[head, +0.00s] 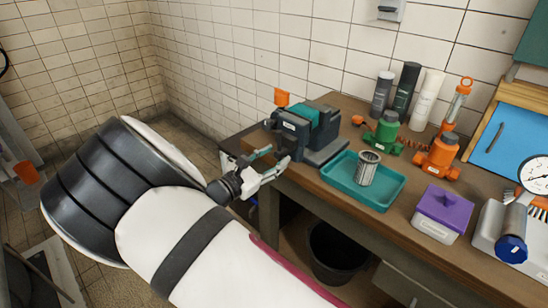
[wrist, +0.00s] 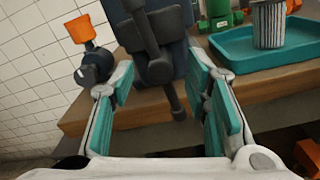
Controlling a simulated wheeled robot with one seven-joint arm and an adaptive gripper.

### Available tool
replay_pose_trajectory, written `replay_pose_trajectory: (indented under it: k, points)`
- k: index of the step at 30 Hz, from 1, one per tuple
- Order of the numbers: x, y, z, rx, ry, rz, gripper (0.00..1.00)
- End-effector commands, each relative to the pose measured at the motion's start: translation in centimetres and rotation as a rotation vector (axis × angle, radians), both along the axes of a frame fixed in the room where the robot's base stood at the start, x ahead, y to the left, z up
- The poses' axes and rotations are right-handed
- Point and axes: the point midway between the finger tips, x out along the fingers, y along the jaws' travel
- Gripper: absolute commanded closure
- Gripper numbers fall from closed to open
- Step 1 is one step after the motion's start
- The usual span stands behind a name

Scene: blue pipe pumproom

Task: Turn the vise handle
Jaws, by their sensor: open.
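The vise (head: 318,140) is dark grey-blue with teal jaws and sits at the left end of the wooden workbench. In the wrist view, the dark vise handle (wrist: 152,35) is a bar with knobbed ends, slanting down across the front of the vise body (wrist: 178,15). My gripper (head: 275,157) is open and empty in front of the vise. In the wrist view my gripper (wrist: 162,78) has its teal-padded fingers either side of the handle's lower end; I cannot tell how far ahead the bar is. In the head view I cannot make out the handle clearly.
An orange cup-shaped part (head: 282,97) stands beside the vise. A teal tray (head: 335,176) holding a striped metal cylinder (head: 367,168) lies to the right. A purple-lidded box (head: 444,208) stands further right. A black bucket (head: 335,250) is under the wooden bench (head: 285,178).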

Motion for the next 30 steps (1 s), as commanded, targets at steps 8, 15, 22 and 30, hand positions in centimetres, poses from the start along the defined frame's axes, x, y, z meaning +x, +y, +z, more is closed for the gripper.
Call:
replay_pose_trajectory:
  k: [8,15,22,30]
  points:
    - [0.57,-0.43,0.02,0.000,0.000,0.000,0.57]
    - [0.54,-0.39,0.03,0.001,-0.001,0.000,0.84]
    - [0.52,-0.36,0.01,0.001,0.000,0.001,1.00]
    - [0.47,-0.33,-0.10,0.109,-0.083,0.001,1.00]
